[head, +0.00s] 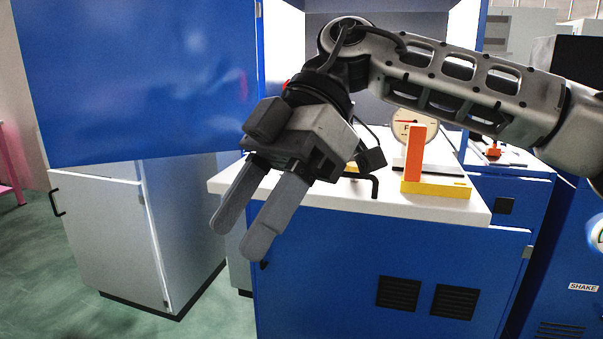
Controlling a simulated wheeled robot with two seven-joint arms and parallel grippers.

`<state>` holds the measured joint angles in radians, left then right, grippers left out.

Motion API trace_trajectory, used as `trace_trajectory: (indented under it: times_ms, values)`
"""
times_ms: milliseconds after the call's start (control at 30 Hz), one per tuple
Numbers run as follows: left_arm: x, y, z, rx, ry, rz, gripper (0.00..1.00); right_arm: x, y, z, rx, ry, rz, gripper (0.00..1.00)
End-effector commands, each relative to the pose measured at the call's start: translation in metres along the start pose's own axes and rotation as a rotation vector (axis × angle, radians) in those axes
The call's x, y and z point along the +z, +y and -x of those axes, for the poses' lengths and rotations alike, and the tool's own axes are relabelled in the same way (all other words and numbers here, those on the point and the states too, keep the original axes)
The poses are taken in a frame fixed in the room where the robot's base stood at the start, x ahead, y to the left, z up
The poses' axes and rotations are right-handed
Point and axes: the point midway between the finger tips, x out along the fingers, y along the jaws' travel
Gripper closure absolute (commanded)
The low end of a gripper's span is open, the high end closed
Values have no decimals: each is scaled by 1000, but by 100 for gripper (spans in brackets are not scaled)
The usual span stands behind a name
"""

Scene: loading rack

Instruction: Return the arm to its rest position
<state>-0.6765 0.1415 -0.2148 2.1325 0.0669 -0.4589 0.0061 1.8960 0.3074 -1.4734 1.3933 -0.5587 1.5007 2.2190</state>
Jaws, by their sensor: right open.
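My right arm comes in from the right edge of the head view, above the white worktop. Its gripper (244,238) points down and to the left, in front of the worktop's front left corner. Its two grey fingers stand apart with nothing between them, so it is open and empty. My left gripper is not in view.
An orange upright on a yellow base (436,188) stands on the white worktop (330,200), before a round dial gauge (413,126). A blue panel (135,80) is close at upper left. A grey cabinet (150,235) stands left; green floor (60,290) is clear.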

Motion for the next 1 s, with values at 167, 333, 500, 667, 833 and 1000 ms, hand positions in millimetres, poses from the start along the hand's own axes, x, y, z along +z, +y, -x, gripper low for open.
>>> trace_trajectory:
  times_ms: [167, 333, 500, 667, 833, 1000]
  values:
    - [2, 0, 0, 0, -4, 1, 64, -26, 11, -57, -23, 500, 251, 47]
    - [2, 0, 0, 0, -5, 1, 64, -42, 23, -65, 154, 952, 356, 47]
    - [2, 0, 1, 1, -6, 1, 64, -24, 44, -50, 484, 1304, 304, 47]
    - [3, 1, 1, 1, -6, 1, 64, 35, 69, -38, 873, 1472, 107, 47]
    - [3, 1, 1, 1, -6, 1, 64, 135, 81, -52, 1274, 1425, -227, 47]
    - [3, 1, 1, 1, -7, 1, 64, 249, 60, -102, 1547, 1158, -620, 47]
